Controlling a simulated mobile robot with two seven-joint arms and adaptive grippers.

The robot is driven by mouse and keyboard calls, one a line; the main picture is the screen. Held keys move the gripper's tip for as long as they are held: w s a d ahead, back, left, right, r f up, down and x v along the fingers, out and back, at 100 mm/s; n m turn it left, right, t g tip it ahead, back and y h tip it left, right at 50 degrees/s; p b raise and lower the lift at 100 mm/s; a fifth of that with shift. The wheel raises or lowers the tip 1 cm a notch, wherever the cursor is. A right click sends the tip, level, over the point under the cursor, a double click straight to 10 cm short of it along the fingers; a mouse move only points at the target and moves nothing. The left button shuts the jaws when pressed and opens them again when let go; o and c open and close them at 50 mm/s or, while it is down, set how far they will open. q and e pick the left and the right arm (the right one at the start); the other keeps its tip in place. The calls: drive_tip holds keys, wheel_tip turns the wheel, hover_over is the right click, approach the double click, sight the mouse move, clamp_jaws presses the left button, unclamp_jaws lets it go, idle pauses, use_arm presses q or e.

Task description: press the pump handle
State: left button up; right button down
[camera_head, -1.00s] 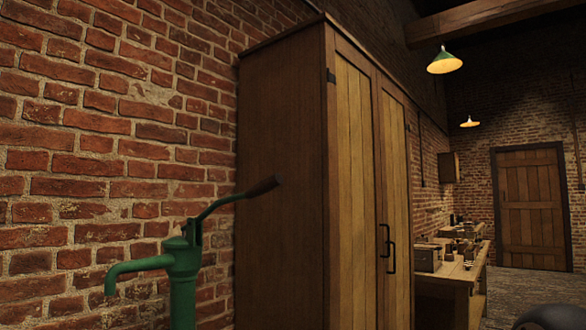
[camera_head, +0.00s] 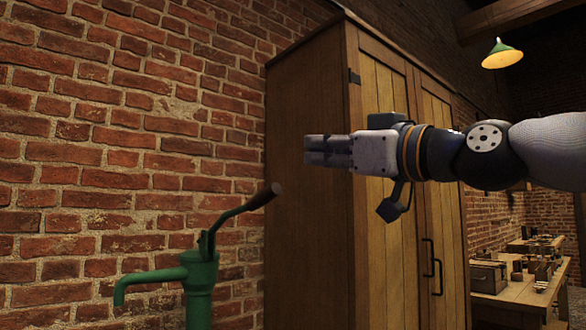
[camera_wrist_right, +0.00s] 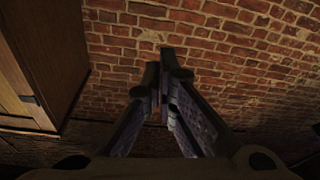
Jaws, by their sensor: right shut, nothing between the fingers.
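The green hand pump (camera_head: 200,285) stands in front of the brick wall at the lower left of the head view, its spout pointing left. Its pump handle (camera_head: 235,212) slants up to the right and ends in a dark grip. My right gripper (camera_head: 308,150) comes in from the right, shut and empty, with its fingers pointing left. In the picture it is above and to the right of the handle's grip, apart from it. In the right wrist view the closed fingers (camera_wrist_right: 165,75) point at the brick wall, and I cannot make out the pump there. My left gripper is not in view.
A tall wooden cabinet (camera_head: 305,230) stands right of the pump, behind my right arm. A workbench (camera_head: 520,290) with small jars and boxes is farther back at the right. The space between the gripper and the handle looks clear.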

drive_tip(key=shift+s+r, duration=0.1)
drive_tip(key=shift+r, duration=0.25)
drive_tip(key=w+a+f, duration=0.2)
drive_tip(key=w+a, duration=0.3)
drive_tip(key=w, duration=0.2)
drive_tip(key=shift+w+a, duration=0.2)
drive_tip(key=shift+w, duration=0.1)
drive_tip(key=shift+f, duration=0.15)
